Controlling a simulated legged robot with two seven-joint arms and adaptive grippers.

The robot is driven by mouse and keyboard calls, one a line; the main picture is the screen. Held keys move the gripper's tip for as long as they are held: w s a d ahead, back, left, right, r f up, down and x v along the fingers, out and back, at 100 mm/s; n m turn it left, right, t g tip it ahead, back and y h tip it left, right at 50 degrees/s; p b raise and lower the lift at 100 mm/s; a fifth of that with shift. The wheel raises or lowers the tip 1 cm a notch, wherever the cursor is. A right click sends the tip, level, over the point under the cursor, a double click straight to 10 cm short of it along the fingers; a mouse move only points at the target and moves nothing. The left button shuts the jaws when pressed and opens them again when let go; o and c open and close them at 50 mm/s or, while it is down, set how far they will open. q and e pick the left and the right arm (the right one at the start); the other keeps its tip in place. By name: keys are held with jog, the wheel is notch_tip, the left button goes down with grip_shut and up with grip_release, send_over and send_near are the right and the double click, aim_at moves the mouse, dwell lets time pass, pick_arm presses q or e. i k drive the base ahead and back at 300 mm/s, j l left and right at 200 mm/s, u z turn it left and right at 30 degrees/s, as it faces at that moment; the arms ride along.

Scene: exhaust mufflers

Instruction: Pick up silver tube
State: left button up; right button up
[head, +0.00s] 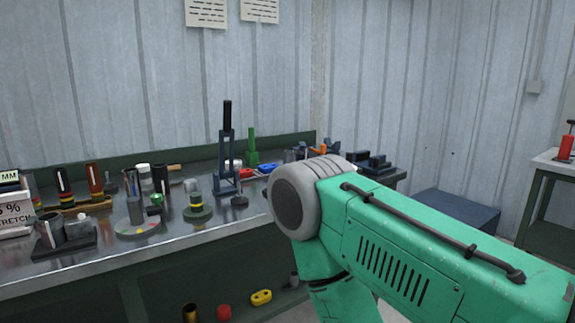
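Several small silver or grey cylinders stand among the parts on the metal bench, and I cannot tell which is the silver tube. One short silver cylinder (78,226) stands on a dark block at the front left of the bench. A smaller grey one (190,186) stands farther back. My green arm link with a grey joint reaches in from the right and covers the right part of the bench. Neither gripper is in view.
The metal bench (150,249) is crowded with coloured cylinders, a dark upright frame (226,165) and a green stand (252,150). A white box (14,209) stands at the left. A yellow part (261,297) lies below the benchtop. A dark blue box (455,209) stands beyond my arm.

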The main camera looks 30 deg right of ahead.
aim_at(289, 155)
jog(key=z, duration=1.35)
jog(key=i+l+z, duration=0.1)
jog(key=i, duration=0.7)
